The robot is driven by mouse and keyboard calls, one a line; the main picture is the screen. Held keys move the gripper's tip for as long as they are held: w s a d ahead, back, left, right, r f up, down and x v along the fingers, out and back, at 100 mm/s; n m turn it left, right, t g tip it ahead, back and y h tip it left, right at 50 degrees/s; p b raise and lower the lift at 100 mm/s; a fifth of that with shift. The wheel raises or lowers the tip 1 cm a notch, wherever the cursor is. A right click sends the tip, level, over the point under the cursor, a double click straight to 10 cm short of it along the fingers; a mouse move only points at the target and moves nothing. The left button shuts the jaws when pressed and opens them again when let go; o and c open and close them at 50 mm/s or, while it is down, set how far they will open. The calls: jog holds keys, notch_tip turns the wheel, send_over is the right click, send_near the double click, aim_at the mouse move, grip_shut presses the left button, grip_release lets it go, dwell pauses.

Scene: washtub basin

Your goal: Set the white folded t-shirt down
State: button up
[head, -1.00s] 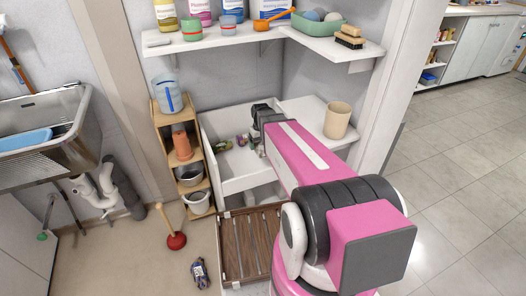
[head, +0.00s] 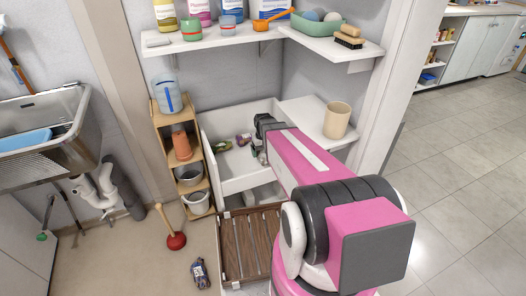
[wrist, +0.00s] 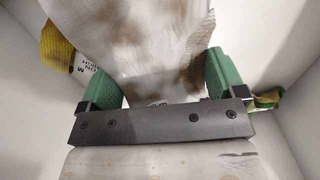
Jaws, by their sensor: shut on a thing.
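The white folded t-shirt (wrist: 135,35), blotched with brown stains, is between the two green fingers of my gripper (wrist: 160,75) in the wrist view. My gripper is shut on it, and the cloth stretches away past the fingertips. In the head view my gripper (head: 260,150) is low inside the white washtub basin (head: 250,181), near its right side. The shirt is mostly hidden there by my arm. I cannot tell whether the shirt touches the basin floor.
A yellow printed item (wrist: 58,45) and a green-and-yellow item (wrist: 266,99) lie on either side of the shirt. The left part of the basin floor has a green item (head: 221,146). A beige cup (head: 337,120) stands on the ledge to the right.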

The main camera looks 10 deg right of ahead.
jog(key=shift+f, duration=0.25)
jog(key=shift+f, duration=0.2)
jog(key=o, duration=0.7)
jog(key=shift+f, duration=0.15)
notch_tip(320, 180, up, 13)
jog(key=s, duration=0.4)
jog(key=s+f+m, duration=0.1)
jog(key=s, duration=0.4)
jog(key=s+a+f+m, duration=0.1)
jog(key=s, duration=0.4)
jog(key=shift+s+f, duration=0.1)
jog(key=shift+f, duration=0.05)
